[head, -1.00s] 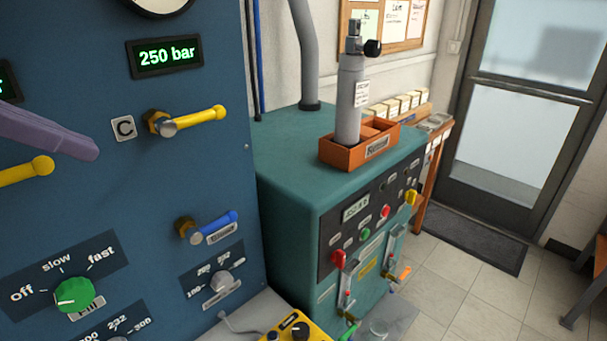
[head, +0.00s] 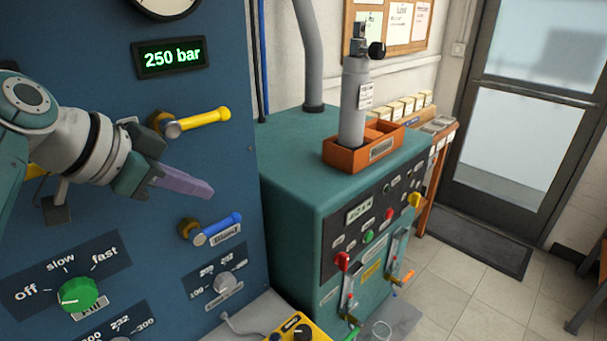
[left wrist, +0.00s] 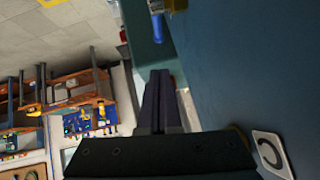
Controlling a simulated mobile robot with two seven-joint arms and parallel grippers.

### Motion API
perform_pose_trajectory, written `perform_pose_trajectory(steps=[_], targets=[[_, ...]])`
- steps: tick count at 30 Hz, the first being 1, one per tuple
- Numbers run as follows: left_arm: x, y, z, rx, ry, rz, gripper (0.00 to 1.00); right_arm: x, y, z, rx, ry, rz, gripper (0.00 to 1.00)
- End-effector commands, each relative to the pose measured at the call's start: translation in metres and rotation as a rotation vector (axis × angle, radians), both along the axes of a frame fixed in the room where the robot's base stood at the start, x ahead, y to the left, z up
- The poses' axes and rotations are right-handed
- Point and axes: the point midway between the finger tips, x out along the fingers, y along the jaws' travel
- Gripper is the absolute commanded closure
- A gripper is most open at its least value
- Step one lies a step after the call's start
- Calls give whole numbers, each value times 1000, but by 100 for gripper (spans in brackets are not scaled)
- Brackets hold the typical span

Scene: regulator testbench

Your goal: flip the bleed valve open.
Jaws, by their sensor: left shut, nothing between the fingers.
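The bleed valve is a blue lever (head: 218,228) on a brass fitting, low on the right part of the blue panel. It points right and slightly up, with a small label under it that is too blurred to read surely. The blue lever also shows at the top of the left wrist view (left wrist: 157,27). My left gripper (head: 207,189) is shut and empty, its purple fingers pointing right, just above the blue lever and apart from it. The closed fingers also show in the left wrist view (left wrist: 159,76). My right gripper is in neither view.
A yellow lever (head: 203,120) sits above my left gripper on the panel (head: 110,220). A green knob (head: 78,294) and a grey knob (head: 223,282) are below. A teal cabinet (head: 290,190) stands to the right. A display (head: 169,57) reads 250 bar.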

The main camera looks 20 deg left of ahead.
Motion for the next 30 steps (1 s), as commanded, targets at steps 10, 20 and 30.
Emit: perform_pose_trajectory(steps=[10,20,30], targets=[[30,-3,-48,-4,2,2,100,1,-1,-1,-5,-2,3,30],[31,1,-67,-1,0,1,100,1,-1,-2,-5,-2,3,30],[31,2,-67,1,3,1,100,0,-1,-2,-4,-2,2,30]])
